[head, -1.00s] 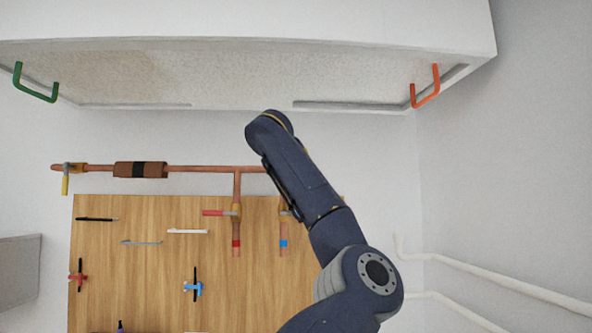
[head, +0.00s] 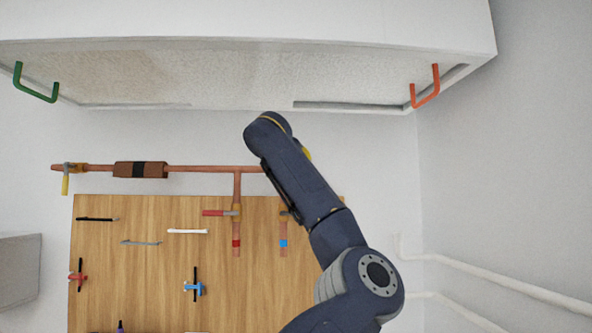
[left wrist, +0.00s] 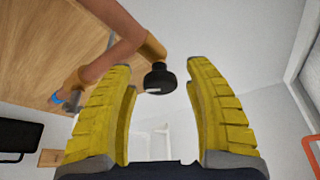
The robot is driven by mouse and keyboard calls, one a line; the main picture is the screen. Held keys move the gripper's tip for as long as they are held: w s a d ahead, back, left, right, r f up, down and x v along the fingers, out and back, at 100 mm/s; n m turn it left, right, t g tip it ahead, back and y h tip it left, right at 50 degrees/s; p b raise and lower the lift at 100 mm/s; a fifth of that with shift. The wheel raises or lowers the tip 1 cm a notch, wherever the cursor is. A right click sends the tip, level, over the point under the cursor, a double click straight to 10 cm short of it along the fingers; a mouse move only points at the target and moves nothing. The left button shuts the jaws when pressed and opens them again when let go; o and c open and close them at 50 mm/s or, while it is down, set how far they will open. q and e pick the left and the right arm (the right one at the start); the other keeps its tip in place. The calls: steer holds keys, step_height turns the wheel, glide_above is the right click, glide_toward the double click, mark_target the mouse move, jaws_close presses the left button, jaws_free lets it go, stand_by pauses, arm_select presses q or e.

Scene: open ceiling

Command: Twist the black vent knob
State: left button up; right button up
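The black vent knob (left wrist: 160,77) sits on a brass fitting at the end of a copper pipe (left wrist: 122,42) in the left wrist view. My left gripper (left wrist: 158,65) is open, with its yellow fingers on either side of the knob and a visible gap to each. Whether the knob is fully between the fingers in depth I cannot tell. In the head view my arm hides the knob and the right end of the pipe (head: 205,169). Only a bit of yellow finger shows beside the arm's far end. My right gripper is not in view.
A wooden board (head: 140,270) with valves and tools hangs under the pipe. A white box-like unit overhead has a green handle (head: 35,84) and an orange handle (head: 425,87). White pipes (head: 490,274) run along the right wall.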

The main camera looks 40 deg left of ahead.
arm_select(q)
steer(key=v, duration=1.2)
stand_by(0.6)
